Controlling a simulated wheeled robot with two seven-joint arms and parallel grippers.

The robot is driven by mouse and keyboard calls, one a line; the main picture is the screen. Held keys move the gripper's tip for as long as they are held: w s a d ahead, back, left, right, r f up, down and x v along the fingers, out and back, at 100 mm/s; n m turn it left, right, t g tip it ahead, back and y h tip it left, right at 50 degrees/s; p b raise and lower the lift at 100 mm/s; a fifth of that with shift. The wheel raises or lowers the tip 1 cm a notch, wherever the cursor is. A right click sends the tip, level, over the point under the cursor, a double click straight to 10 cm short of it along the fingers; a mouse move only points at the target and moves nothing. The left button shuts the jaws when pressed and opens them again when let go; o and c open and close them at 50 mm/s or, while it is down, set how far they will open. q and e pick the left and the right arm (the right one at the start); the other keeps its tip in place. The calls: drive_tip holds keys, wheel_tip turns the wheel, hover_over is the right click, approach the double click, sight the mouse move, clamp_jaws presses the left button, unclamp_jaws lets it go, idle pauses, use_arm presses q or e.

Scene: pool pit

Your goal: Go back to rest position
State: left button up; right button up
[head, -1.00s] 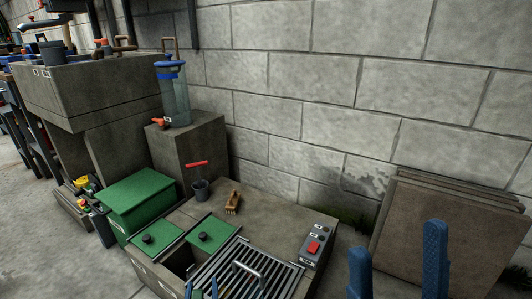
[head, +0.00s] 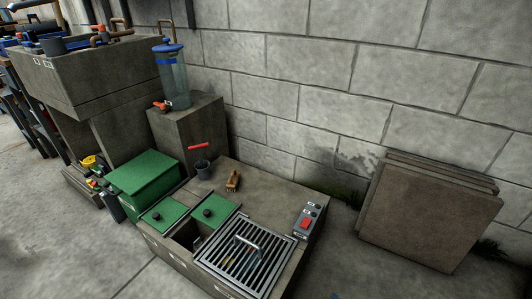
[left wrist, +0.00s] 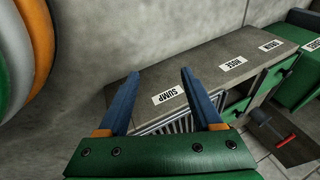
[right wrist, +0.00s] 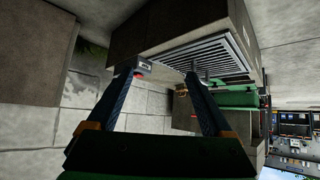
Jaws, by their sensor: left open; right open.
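My left gripper (left wrist: 154,96) shows in the left wrist view with its two blue fingers apart and nothing between them. Beyond it is the concrete pit block with labels reading SUMP, HOSE and DRAIN. My right gripper (right wrist: 160,82) shows in the right wrist view, also open and empty. The pit block and its metal grate (right wrist: 215,58) lie beyond its fingers, apart from them. In the head view neither gripper can be made out clearly; only a small blue bit shows at the bottom edge.
The pit block carries a grate (head: 243,265) with a handle, green lids (head: 214,209), a brush (head: 233,181), a dark cup (head: 203,169) and a switch box (head: 307,221). A green box (head: 143,172) stands left. Slabs (head: 428,215) lean on the wall. Floor at front left is clear.

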drive_tip(key=s+d+f+g+h+p, duration=0.1)
drive_tip(key=s+d+f+g+p, duration=0.15)
drive_tip(key=s+f+g, duration=0.45)
use_arm(q)
drive_tip(key=s+r+n+g+h+p, duration=0.1)
drive_tip(key=s+r+n+g+p, duration=0.2)
drive_tip(key=s+r+p, duration=1.7)
wheel_tip(320, 180, up, 3)
drive_tip(key=n+p, duration=0.2)
drive_tip(key=p, duration=1.4)
drive_tip(key=shift+s+n+g+h+p, duration=0.25)
drive_tip(key=shift+n+g+h+p, duration=0.05)
drive_tip(key=shift+g+p, duration=0.1)
use_arm(e)
drive_tip(key=s+d+r+g, duration=0.1)
drive_tip(key=s+d+r, duration=0.2)
drive_tip(key=s+r, duration=1.5)
wheel_tip(320, 180, up, 4)
drive_tip(key=shift+s+f+h, duration=0.2)
drive_tip(key=shift+s+h, duration=0.1)
drive_tip(key=shift+s, duration=0.05)
use_arm(q)
drive_tip(key=shift+r, duration=0.1)
